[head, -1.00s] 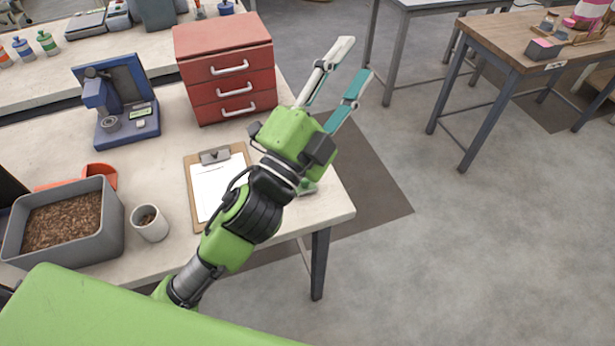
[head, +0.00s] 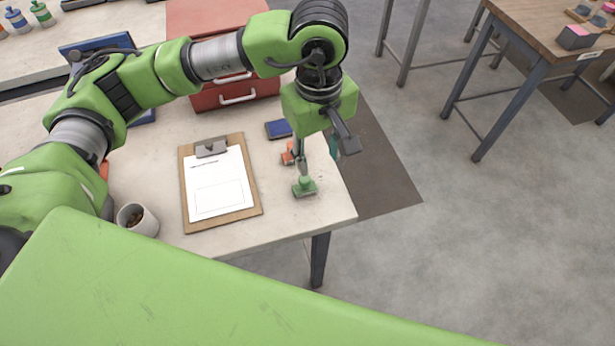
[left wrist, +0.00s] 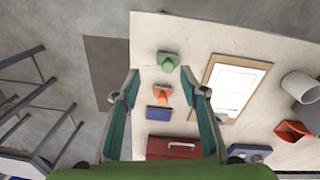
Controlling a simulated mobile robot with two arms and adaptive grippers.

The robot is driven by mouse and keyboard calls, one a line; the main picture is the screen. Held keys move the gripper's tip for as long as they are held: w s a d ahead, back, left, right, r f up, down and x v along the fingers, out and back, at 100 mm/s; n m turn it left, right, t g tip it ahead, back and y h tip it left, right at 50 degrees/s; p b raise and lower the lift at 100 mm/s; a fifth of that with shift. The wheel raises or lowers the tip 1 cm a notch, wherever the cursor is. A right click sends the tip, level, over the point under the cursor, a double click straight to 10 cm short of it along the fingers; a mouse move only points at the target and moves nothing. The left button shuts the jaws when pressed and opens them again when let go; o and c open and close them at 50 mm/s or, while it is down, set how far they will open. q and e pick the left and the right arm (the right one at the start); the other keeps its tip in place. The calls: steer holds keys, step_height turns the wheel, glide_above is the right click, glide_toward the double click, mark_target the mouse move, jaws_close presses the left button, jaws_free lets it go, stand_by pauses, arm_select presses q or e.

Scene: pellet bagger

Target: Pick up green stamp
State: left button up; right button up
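The green stamp (head: 305,188) stands on the table near its right end, right of the clipboard. It also shows in the left wrist view (left wrist: 168,60), ahead of and between the fingertips. My left gripper (head: 318,157) points down over the table corner, open and empty. In the left wrist view its two teal-padded fingers (left wrist: 166,82) are spread wide, with the stamp apart from both. In the head view the gripper's body hides part of its fingers. My right gripper is not in view.
An orange-red stamp (head: 288,154) and a blue ink pad (head: 278,129) lie close behind the green stamp. The red drawer cabinet (head: 237,93) stands at the back.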

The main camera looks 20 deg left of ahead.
arm_select(q)
steer(key=w+a+y, duration=0.1)
steer(key=a, duration=0.2)
steer(key=p, duration=0.2)
glide_above(304, 178)
step_height(304, 178, down, 7)
steer(key=shift+s+d, duration=0.1)
steer(key=shift+f, duration=0.25)
step_height(304, 178, down, 5)
steer(key=p, duration=0.3)
steer(key=shift+r, duration=0.1)
steer(key=shift+f, duration=0.35)
jaws_close()
